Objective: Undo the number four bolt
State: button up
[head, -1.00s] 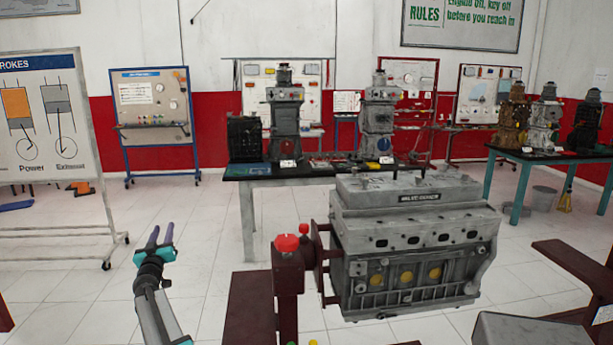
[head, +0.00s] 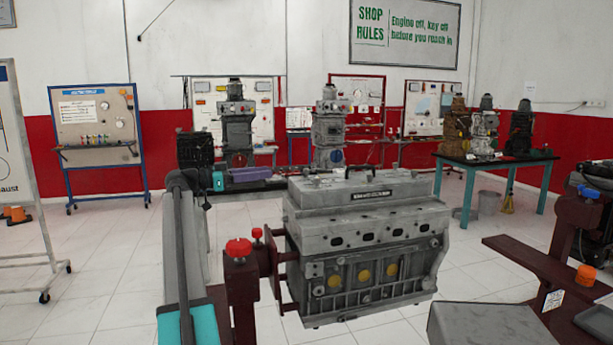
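A grey engine block (head: 365,238) with a valve cover (head: 325,195) hangs on a dark red stand in the middle of the head view. The cover carries a dark label and has small dark fittings along its top. I cannot make out bolt numbers, so I cannot tell which bolt is number four. My gripper (head: 268,174) is at the left end of the cover, its purple finger pointing right. It appears above and behind the cover's left edge in the picture. It is seen side-on, so its opening is hidden. I see nothing held in it.
A red knob (head: 239,248) tops the stand post left of the engine, close to my arm. A second dark red stand (head: 535,262) is at the right. A grey box top (head: 480,325) is at front right. Tables with other engines stand behind.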

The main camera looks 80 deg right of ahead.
aim_at(307, 170)
jog(key=shift+s+a+r+y, duration=0.1)
jog(key=shift+s+a+y, duration=0.1)
jog(key=shift+s, duration=0.15)
jog(key=shift+s+a+y, duration=0.1)
jog(key=shift+s+y, duration=0.1)
jog(key=shift+s, duration=0.15)
jog(key=shift+s+d, duration=0.1)
jog(key=shift+d, duration=0.05)
jog(key=x, duration=1.3)
jog(key=shift+s+d, duration=0.1)
jog(key=shift+s, duration=0.15)
grip_shut()
